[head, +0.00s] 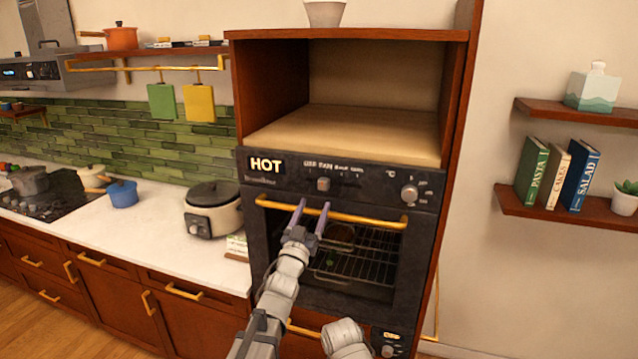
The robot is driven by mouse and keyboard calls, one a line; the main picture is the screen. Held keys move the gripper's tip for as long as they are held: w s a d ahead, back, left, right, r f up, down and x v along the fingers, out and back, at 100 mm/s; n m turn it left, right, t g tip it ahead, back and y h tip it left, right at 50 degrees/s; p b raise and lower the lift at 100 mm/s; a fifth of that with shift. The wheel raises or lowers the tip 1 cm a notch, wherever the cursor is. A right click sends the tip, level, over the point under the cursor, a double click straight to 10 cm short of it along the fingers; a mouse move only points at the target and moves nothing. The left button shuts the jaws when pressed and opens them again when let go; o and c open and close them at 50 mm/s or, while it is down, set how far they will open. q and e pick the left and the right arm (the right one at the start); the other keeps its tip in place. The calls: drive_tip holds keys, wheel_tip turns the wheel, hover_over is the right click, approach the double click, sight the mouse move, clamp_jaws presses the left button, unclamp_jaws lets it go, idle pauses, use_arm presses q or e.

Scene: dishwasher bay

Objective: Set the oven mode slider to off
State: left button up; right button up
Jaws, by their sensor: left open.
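The upper oven (342,205) is built into a tall wooden cabinet. The oven mode slider (324,184) is a small grey block on its dark control panel, below a row of small mode labels. It sits right of the row's left end, roughly under the second label; the exact setting is hard to read. A lit display (265,165) left of it reads HOT. My left gripper (312,206) is open and empty, its two fingers pointing up just below the slider, overlapping the handle bar in the picture. Contact cannot be told. My right gripper is out of view.
A yellow handle bar (345,216) crosses the closed glass oven door. A round knob (409,193) sits at the panel's right. A lower appliance (392,335) has its own display. A rice cooker (212,209) stands on the counter at left. The shelf opening above is empty.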

sight(322, 187)
use_arm(q)
drive_tip(key=p+x, duration=0.3)
drive_tip(key=x, duration=0.4)
drive_tip(key=shift+w+d+r, duration=0.1)
drive_tip(key=shift+w+d, duration=0.05)
drive_tip(key=shift+w, duration=0.25)
clamp_jaws()
idle(1.1)
